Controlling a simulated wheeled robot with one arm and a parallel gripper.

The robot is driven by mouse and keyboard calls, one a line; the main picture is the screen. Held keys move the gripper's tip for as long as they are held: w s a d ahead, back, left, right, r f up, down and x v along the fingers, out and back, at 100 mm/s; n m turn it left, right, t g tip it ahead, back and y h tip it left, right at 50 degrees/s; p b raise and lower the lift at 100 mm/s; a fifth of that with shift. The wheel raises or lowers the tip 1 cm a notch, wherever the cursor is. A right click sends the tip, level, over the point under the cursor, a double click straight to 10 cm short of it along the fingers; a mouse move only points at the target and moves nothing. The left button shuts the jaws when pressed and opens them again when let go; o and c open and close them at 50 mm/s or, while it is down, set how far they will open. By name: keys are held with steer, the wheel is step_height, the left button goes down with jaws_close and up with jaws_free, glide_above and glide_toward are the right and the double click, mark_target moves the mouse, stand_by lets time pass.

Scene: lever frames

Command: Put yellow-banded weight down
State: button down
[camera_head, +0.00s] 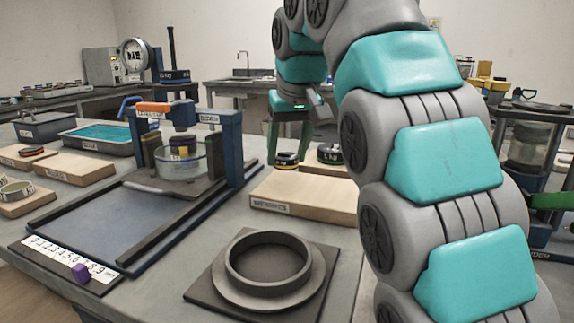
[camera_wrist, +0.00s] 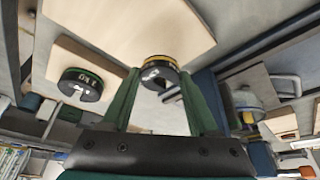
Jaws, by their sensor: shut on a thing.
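The yellow-banded weight (camera_head: 287,161) is a small dark disc held between the green fingers of my gripper (camera_head: 288,158). In the wrist view the weight (camera_wrist: 159,73) sits between the fingertips of my gripper (camera_wrist: 160,85), over the near edge of a pale wooden board (camera_wrist: 130,28). In the head view this board (camera_head: 305,200) stands behind the dark ring. I cannot tell whether the weight touches the board or hangs just above it.
A blue-framed press (camera_head: 228,145) with a glass dish (camera_head: 180,163) stands left of my gripper. A dark ring on a square plate (camera_head: 268,270) lies in front. More wooden boards (camera_head: 75,166) and a tray (camera_head: 97,141) are at left. My arm covers the right side.

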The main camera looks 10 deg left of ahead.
mark_target(288, 159)
steer(key=shift+s+f+b, duration=0.1)
steer(key=shift+f+b, duration=0.6)
steer(key=shift+f, duration=1.05)
steer(key=shift+f, duration=0.15)
steer(key=shift+c, duration=0.8)
jaws_free()
